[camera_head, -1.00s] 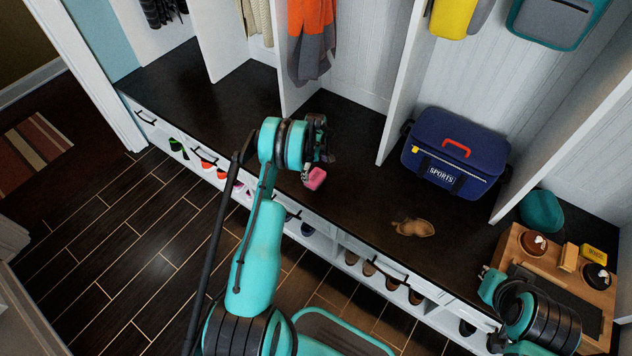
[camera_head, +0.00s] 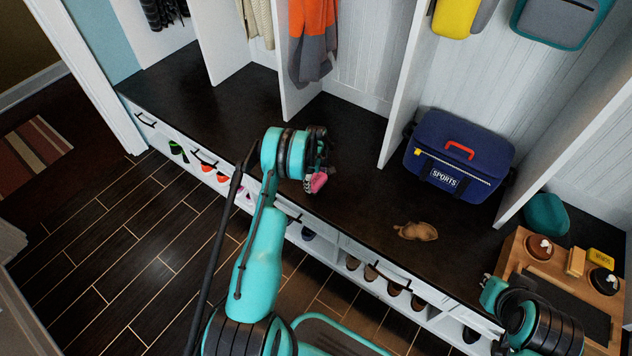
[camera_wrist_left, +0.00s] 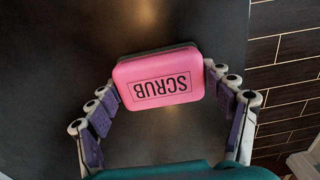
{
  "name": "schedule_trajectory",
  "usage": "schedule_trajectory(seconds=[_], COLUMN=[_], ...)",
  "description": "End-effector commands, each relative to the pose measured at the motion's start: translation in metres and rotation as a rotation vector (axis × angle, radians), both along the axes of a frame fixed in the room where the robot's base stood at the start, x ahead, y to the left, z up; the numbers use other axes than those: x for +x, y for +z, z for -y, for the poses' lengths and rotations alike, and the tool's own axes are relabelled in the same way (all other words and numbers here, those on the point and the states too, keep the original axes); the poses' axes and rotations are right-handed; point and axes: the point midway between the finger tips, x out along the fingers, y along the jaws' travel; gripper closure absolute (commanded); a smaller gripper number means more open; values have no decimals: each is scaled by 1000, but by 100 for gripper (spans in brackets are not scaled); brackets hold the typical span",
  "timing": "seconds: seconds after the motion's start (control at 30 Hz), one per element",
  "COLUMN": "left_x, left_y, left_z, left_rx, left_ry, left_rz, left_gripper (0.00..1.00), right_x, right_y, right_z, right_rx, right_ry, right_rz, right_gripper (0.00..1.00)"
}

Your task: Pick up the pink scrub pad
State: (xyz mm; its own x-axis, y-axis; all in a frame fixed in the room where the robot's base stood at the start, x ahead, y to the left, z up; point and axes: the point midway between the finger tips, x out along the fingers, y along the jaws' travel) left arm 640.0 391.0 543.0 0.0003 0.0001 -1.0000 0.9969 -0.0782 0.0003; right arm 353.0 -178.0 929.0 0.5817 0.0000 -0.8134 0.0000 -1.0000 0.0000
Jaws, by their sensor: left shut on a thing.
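The pink scrub pad (camera_wrist_left: 160,78) shows in the left wrist view, its face with the word SCRUB toward the camera and a dark layer behind it. My left gripper (camera_wrist_left: 162,84) is shut on it, one finger at each end of the pad. In the head view the pad (camera_head: 318,182) is a small pink patch at the left gripper (camera_head: 314,178), over the dark bench top (camera_head: 365,200); I cannot tell whether it touches the bench. My right arm is at the lower right of the head view, and its gripper (camera_head: 490,290) is partly hidden and too small to judge.
A blue sports bag (camera_head: 458,158) stands on the bench to the right. A brown rag-like thing (camera_head: 416,231) lies nearer. A wooden tray (camera_head: 515,245) with brown round pots and a yellow box (camera_head: 600,261) is at the far right. Shoe cubbies run below the bench.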

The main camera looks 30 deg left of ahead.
Motion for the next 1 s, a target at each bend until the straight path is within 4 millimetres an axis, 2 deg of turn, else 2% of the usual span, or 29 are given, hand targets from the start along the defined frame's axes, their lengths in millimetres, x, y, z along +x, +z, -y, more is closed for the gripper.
schedule_trajectory(seconds=[0.17, 0.27, 0.43, 0.8, 1.0], left_x=[0, 0, 0, -49, -64], left_y=[6, 16, 47, 95, 107], left_z=[0, 0, 0, 70, 90], left_rx=[0, 0, 0, 0, 0], left_ry=[0, 0, 0, -2, 0], left_rz=[0, 0, 0, 0, 0], left_gripper=[49, 49, 49, 49, 49], right_x=[0, 0, 0, 0, 0], right_y=[3, 9, 26, 55, 61], right_z=[0, 0, 0, 0, 0], right_rx=[0, 0, 0, 0, 0], right_ry=[0, 0, 0, 0, 0], right_rz=[0, 0, 0, 0, 0], right_gripper=[100, 100, 100, 100, 100])
